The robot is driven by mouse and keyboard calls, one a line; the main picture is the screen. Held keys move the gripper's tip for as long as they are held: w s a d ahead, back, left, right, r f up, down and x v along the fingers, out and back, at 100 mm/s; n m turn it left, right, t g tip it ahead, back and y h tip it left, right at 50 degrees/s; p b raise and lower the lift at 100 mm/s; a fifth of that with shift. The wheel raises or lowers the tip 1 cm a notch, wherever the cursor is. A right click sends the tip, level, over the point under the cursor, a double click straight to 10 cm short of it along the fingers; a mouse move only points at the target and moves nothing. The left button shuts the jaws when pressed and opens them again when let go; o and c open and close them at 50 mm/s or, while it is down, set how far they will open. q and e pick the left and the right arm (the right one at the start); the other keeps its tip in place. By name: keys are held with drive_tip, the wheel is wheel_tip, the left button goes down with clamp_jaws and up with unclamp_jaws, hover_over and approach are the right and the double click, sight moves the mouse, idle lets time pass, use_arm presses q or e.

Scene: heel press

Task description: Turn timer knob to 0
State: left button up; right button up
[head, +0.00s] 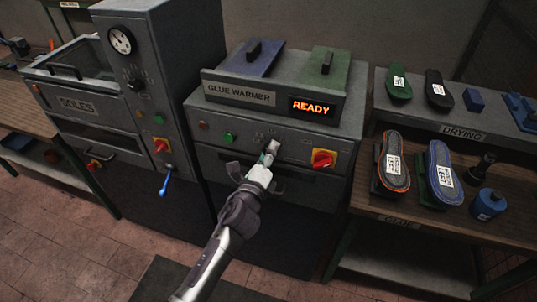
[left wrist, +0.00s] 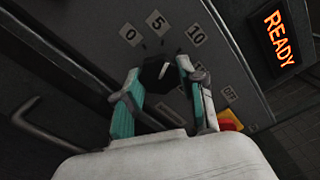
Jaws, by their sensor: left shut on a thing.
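The timer knob (left wrist: 154,70) is a dark knob on the front panel of the glue warmer (head: 195,107). In the left wrist view, labels 0 (left wrist: 130,34), 5 (left wrist: 157,22) and 10 (left wrist: 196,34) form an arc above it. More labels lie lower right, partly covered by a finger. My left gripper (head: 269,151) reaches the panel from the front and hides the knob in the head view. In the left wrist view, its teal-lined fingers (left wrist: 159,68) are shut on the knob from both sides. I cannot tell which number the knob points to. My right gripper is not in view.
The panel has a green button (head: 230,137) left of my gripper and a red-and-yellow switch (head: 323,159) to its right. A handle bar (left wrist: 60,130) lies below the knob. A lit READY display (head: 311,108) sits above. Shoe soles (head: 394,163) stand on the right bench.

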use_arm(q)
drive_tip(key=n, duration=1.1)
idle(0.6)
drive_tip(key=o, duration=1.1)
drive_tip(key=shift+o, duration=0.2)
drive_tip(key=v, duration=1.2)
drive_tip(key=shift+r, duration=0.1)
